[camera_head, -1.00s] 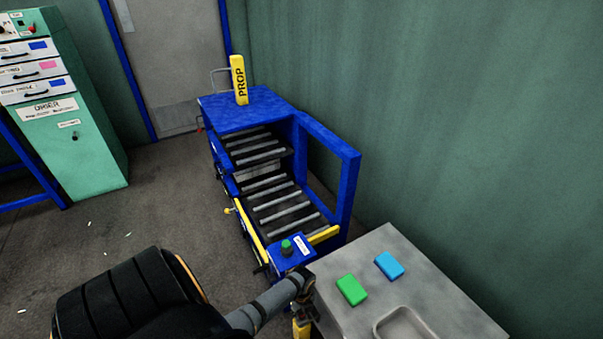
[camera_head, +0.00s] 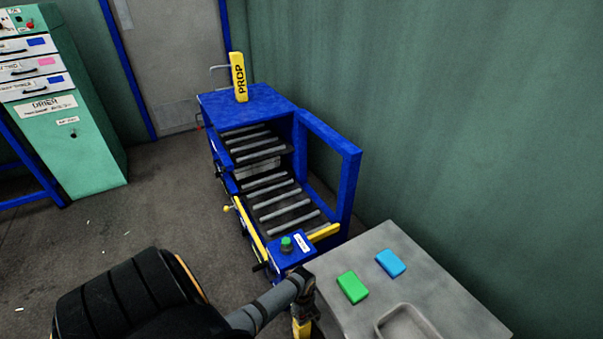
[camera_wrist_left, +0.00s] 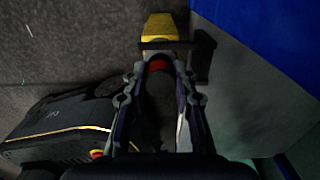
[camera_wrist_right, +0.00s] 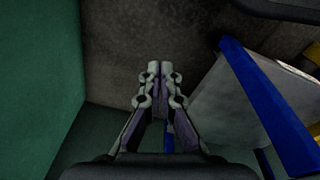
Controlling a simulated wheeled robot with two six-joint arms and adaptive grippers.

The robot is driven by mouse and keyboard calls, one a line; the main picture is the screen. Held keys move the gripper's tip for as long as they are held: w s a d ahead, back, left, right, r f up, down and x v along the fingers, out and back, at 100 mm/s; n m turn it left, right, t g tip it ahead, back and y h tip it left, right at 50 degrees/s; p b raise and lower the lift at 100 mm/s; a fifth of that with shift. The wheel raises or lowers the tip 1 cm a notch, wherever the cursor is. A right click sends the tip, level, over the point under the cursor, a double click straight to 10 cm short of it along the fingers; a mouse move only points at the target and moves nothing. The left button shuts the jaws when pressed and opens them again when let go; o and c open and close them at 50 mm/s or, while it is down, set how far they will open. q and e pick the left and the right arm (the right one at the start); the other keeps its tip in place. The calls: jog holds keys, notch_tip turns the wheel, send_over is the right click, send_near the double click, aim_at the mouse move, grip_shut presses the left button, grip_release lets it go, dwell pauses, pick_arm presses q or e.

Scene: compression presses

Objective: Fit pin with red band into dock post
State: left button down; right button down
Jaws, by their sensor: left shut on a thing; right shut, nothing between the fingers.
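My left gripper (camera_head: 303,290) is beside the near left corner of the grey table. In the left wrist view, its fingers (camera_wrist_left: 158,72) are shut on the pin with the red band (camera_wrist_left: 158,65); the band shows between the fingertips. A yellow post (camera_wrist_left: 160,27) with a dark bar across it lies just past the fingertips and also shows below the gripper in the head view (camera_head: 301,328). It may be the dock post. Whether the pin touches it or is inside it is hidden. My right gripper (camera_wrist_right: 160,70) is shut and empty.
The grey table (camera_head: 350,240) holds a green block (camera_head: 352,287), a blue block (camera_head: 390,263) and a shallow tray (camera_head: 408,308). A blue roller press (camera_head: 350,200) with a yellow PROP block (camera_head: 239,78) on top stands behind. Open floor lies to the left.

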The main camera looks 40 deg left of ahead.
pick_arm(q)
jog(key=shift+f, duration=0.25)
jog(key=c, duration=1)
grip_release()
notch_tip(320, 180, up, 8)
jog(key=shift+f, duration=0.2)
